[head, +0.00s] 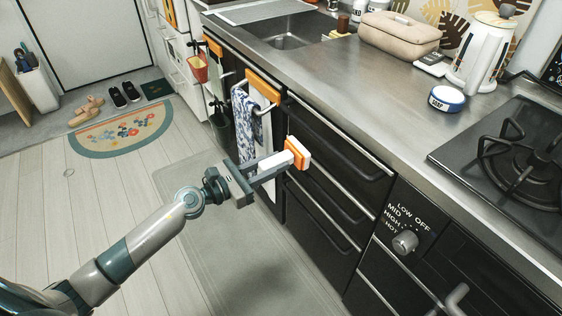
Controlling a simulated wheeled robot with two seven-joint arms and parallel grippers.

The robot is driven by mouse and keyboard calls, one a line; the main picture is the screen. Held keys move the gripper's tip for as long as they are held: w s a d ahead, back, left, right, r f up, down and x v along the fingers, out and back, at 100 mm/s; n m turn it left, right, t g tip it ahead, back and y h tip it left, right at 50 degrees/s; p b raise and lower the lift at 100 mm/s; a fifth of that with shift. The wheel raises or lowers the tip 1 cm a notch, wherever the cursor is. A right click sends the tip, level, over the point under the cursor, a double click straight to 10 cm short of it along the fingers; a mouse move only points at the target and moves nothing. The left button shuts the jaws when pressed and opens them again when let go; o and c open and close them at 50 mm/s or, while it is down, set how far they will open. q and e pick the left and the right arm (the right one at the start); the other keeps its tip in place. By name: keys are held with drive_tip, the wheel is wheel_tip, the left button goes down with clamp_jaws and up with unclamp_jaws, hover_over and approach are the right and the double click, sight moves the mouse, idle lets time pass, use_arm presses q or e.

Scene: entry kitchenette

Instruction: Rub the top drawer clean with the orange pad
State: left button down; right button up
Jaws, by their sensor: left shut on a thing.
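My left gripper (284,161) reaches in from the left and is shut on the orange pad (292,147), which has a white part beside the orange. It holds the pad in front of the dark drawer stack, near its left side. My right gripper is not in view.
A patterned towel (246,122) hangs on a bar left of the drawers. The oven knob (404,242) and black stove (510,160) are at the right. The steel counter (350,75) holds a beige case (399,36) and a round SOAP tin (446,99). Open floor lies at the left.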

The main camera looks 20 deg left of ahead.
use_arm(q)
drive_tip(key=shift+v, duration=0.9)
